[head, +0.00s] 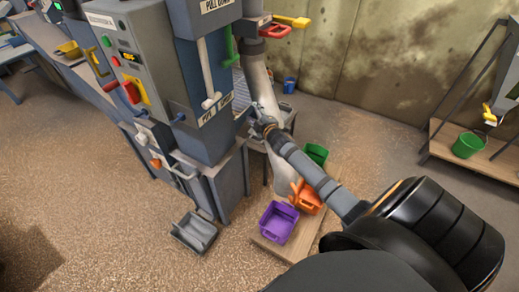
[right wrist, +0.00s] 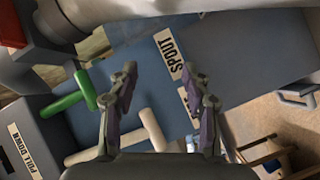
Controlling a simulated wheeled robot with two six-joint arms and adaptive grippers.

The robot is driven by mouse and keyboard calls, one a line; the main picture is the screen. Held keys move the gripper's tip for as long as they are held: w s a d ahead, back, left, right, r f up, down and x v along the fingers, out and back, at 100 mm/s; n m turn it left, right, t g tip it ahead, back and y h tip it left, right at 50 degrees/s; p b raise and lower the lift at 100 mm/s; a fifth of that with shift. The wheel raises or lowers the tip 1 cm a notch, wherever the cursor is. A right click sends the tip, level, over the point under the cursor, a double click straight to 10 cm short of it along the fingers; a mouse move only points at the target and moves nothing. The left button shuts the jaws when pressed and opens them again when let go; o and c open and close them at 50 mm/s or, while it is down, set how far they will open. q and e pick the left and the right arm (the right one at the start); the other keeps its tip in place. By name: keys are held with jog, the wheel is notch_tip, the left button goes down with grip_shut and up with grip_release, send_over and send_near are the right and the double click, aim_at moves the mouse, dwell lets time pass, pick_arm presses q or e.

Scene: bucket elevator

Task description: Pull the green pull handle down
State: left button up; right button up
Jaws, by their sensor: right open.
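The green pull handle (head: 229,45) is on the right side of the blue-grey machine in the head view, by the "PULL DOWN" label. In the right wrist view the green handle (right wrist: 68,101) lies left of my fingers, apart from them. My right gripper (head: 254,118) is below the green handle in the head view, near the machine's edge. In the right wrist view my right gripper (right wrist: 160,80) is open, with nothing between its fingertips. A white handle (head: 208,80) hangs left of the green one. My left gripper is not in view.
Purple (head: 278,222), orange (head: 306,197) and green (head: 316,153) buckets stand beside the machine. A grey bin (head: 195,232) is on the floor. A "SPOUT" label (right wrist: 173,57) shows on the machine. A pale pipe (head: 256,80) rises beside the green handle.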

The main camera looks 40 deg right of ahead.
jog(key=s+a+f+m+g, duration=0.2)
jog(key=s+f, duration=0.2)
jog(key=f, duration=0.3)
jog(key=s+a+f+m+g, duration=0.1)
jog(key=s+f+m+g, duration=0.1)
jog(key=s+f, duration=0.2)
notch_tip(320, 180, down, 3)
jog(key=shift+s+a+f+g+h+b, duration=0.1)
jog(key=shift+s+a+g+h+b, duration=0.2)
jog(key=shift+s+a+g, duration=0.1)
jog(key=shift+w, duration=0.1)
